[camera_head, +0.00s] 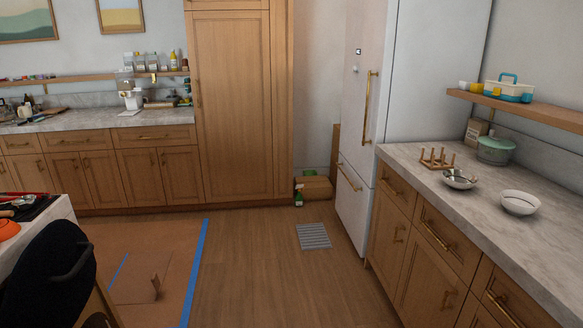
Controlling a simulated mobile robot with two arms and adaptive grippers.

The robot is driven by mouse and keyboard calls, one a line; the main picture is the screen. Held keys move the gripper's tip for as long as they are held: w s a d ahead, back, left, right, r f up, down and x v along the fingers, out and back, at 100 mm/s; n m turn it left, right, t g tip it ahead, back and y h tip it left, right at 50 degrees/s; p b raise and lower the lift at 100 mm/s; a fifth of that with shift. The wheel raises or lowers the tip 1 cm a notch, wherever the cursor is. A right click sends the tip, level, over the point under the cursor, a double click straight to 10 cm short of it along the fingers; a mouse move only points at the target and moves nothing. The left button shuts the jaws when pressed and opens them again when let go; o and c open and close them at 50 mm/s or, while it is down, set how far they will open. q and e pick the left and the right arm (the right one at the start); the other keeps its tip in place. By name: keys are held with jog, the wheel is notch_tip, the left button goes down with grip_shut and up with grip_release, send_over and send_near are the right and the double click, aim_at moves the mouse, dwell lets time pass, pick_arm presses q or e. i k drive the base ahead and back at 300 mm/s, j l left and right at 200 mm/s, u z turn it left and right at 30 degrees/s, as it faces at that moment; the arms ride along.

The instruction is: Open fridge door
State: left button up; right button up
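The fridge (357,115) is a tall white unit right of the middle, seen at an angle, beside the end of the right counter. Its upper door has a long vertical brass handle (367,106) near the counter side and looks closed. A lower drawer front (352,205) with a slanting brass handle (349,178) also looks closed. Neither of my grippers shows in this view.
The right counter (450,205) holds bowls and a wooden rack. Wooden floor (270,270) is clear before the fridge, with a grey floor vent (313,236). A cardboard box (316,187) and green bottle (298,195) stand behind. A black chair (50,270) is at lower left.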

aim_at(370, 27)
jog(key=i, duration=1.9)
